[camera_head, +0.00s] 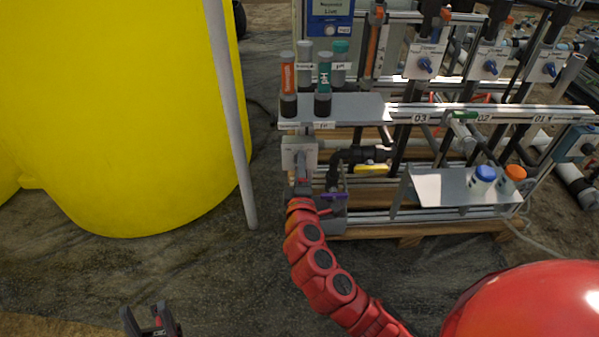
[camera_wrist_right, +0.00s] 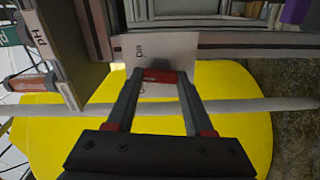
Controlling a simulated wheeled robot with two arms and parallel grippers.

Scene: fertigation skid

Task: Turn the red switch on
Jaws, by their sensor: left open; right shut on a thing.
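The red switch (camera_wrist_right: 160,75) shows in the right wrist view as a short red piece between my right fingertips, in front of a white plate with small dark lettering. My right gripper (camera_wrist_right: 159,82) is shut on it. In the head view, my right gripper (camera_head: 301,181) reaches up to the pale switch box (camera_head: 298,146) at the left end of the skid, and it hides the red switch there. How far the switch is turned I cannot tell. My left gripper (camera_head: 151,324) is open and empty at the bottom left, over the floor, far from the box.
A grey shelf (camera_head: 361,106) with labelled bottles is above the box. A black pipe with a yellow-handled valve (camera_head: 371,169) and a purple handle (camera_head: 333,196) are close on its right. A large yellow tank (camera_head: 110,120) and a grey pole (camera_head: 231,115) stand left.

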